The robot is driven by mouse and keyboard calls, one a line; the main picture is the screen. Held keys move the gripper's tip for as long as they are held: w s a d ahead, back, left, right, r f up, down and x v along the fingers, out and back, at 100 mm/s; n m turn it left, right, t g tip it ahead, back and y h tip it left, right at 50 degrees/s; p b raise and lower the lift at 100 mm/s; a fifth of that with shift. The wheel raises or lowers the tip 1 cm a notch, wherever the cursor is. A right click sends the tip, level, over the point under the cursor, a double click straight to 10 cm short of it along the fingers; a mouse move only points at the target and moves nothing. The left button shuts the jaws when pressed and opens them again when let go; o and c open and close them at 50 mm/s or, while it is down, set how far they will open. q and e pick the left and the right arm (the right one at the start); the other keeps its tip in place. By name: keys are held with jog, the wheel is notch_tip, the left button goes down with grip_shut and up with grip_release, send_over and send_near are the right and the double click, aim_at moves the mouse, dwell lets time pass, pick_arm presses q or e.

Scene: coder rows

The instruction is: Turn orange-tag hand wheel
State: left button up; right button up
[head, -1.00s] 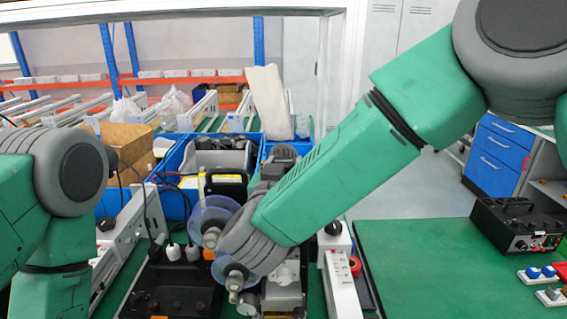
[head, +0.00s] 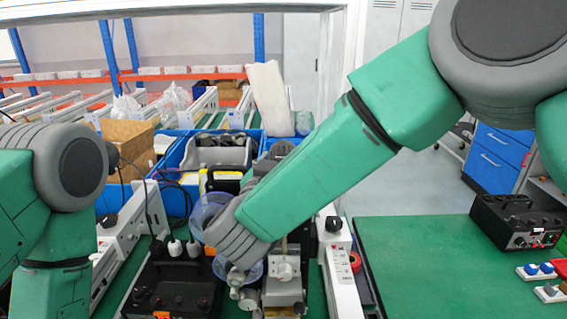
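My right arm reaches in from the right, down to a grey wrist over the middle of the bench. The wrist partly covers two translucent blue discs, an upper one (head: 205,210) and a lower one (head: 256,271). Small grey metal parts show just below the wrist; I cannot tell whether they belong to my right gripper or to the equipment. No hand wheel can be clearly made out. A small orange mark (head: 162,314) shows at the bottom edge on a black box (head: 180,298). My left gripper is out of view; only its arm shows at left.
Beside the wrist stand a grey metal fixture (head: 284,290) and a white power strip (head: 342,282). Blue bins (head: 172,160) and a cardboard box (head: 130,145) lie behind. A black instrument (head: 515,221) stands on the right of the green bench top (head: 430,270), which has free room.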

jog(key=shift+w+r, duration=0.1)
jog(key=shift+r, duration=0.2)
notch_tip(320, 180, up, 8)
jog(key=shift+r, duration=0.2)
jog(key=shift+a+r, duration=0.1)
jog(key=shift+r, duration=0.35)
